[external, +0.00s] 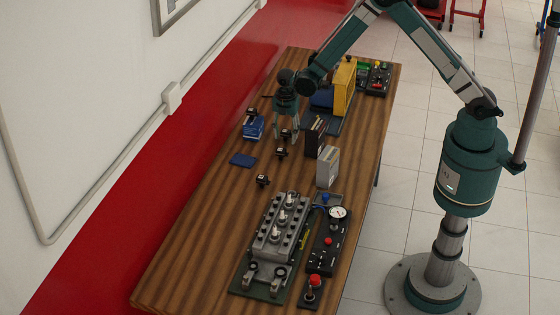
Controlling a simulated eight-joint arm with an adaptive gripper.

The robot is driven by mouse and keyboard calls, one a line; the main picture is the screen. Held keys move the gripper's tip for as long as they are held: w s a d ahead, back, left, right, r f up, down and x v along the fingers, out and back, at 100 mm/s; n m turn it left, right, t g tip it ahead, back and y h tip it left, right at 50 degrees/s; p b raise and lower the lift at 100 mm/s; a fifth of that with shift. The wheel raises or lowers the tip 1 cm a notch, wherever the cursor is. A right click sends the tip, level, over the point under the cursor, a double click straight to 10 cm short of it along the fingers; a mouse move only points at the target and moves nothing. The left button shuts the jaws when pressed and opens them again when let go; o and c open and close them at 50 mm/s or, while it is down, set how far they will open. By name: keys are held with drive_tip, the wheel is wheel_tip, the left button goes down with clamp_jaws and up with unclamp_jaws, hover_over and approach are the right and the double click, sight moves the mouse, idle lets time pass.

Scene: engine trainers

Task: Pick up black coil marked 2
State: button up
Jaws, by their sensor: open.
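Several small black coils stand on the wooden table. One black coil (263,180) is nearest the engine block, one (282,152) is close below my gripper, and another (250,113) is at the left by a blue box. Their markings are too small to read, so I cannot tell which is marked 2. My gripper (286,134) is open and points down over the middle of the table, just above and beyond the coil near its fingertips. I see nothing between the fingers.
A grey engine block (268,240) and a control panel with a gauge (325,245) fill the near end. A grey box (328,167) and a dark box (315,138) stand right of my gripper. A yellow panel (344,88) stands behind. A flat blue pad (242,160) lies left.

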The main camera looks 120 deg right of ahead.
sight(285, 135)
drive_tip(key=c, duration=0.8)
drive_tip(key=shift+r, duration=0.15)
drive_tip(key=shift+r+b, duration=0.6)
drive_tip(key=shift+r, duration=4.25)
